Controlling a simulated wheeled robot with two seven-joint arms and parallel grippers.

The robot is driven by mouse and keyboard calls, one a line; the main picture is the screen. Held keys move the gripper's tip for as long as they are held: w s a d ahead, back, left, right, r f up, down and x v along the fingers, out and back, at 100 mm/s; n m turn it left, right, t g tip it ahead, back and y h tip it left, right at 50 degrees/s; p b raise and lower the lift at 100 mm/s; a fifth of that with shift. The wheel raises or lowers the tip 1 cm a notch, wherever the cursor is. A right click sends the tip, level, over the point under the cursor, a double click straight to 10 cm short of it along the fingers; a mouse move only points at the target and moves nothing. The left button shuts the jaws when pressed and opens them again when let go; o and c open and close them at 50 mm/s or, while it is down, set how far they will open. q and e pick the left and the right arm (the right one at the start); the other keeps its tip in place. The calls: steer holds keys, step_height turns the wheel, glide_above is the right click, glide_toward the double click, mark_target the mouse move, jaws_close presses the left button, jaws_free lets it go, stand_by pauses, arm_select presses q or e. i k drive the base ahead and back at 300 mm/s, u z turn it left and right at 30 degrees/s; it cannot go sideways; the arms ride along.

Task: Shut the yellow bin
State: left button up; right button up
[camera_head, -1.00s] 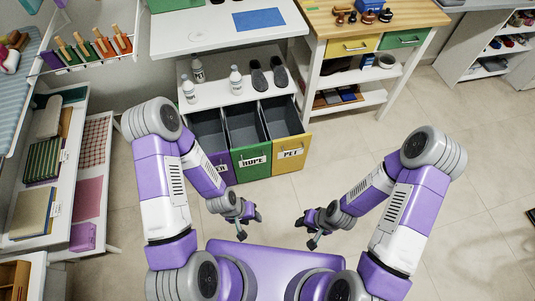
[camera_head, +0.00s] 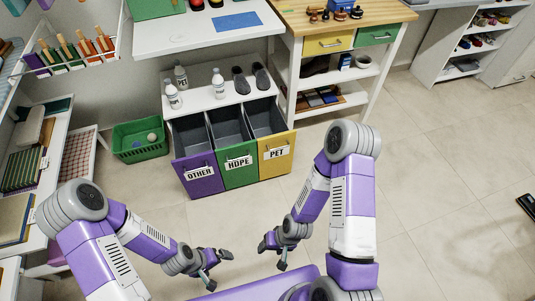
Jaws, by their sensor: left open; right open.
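The yellow bin (camera_head: 277,154), labelled PET, is the rightmost of three pull-out bins under a white shelf. It is pulled out, with its dark inside showing from above. The green HDPE bin (camera_head: 241,173) and the purple OTHER bin (camera_head: 199,183) beside it are also pulled out. My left gripper (camera_head: 215,270) is open and empty, low in the picture below the purple bin and apart from it. My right gripper (camera_head: 272,257) is open and empty, below the yellow bin and well apart from it.
White bottles (camera_head: 217,85) and dark slippers (camera_head: 241,80) stand on the shelf above the bins. A green basket (camera_head: 140,140) sits on the floor at left. A wooden-topped cart (camera_head: 330,60) stands to the right of the bins.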

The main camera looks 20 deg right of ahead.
mark_target(265, 123)
steer(key=z, duration=0.05)
steer(key=i, duration=1.25)
steer(key=z, duration=0.05)
